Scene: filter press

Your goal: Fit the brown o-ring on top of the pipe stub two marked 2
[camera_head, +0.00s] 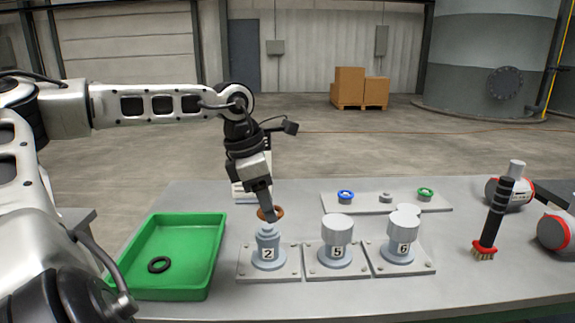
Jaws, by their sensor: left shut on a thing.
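The brown o-ring (278,213) is held at the fingertips of my left gripper (268,212). The gripper is shut on it and points down. In the picture the ring shows just above the top of the pipe stub marked 2 (268,247), partly hidden behind the fingers. I cannot tell whether the ring touches the stub. The stub is a grey-blue stepped pipe standing upright on its base plate (286,274). My right gripper is not in view.
Capped stubs marked 5 (337,242) and 6 (401,240) stand to the right. A green tray (213,250) holding a black o-ring (159,264) is at left. A plate (365,200) with blue and green rings lies behind. A brush (493,225) stands at right.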

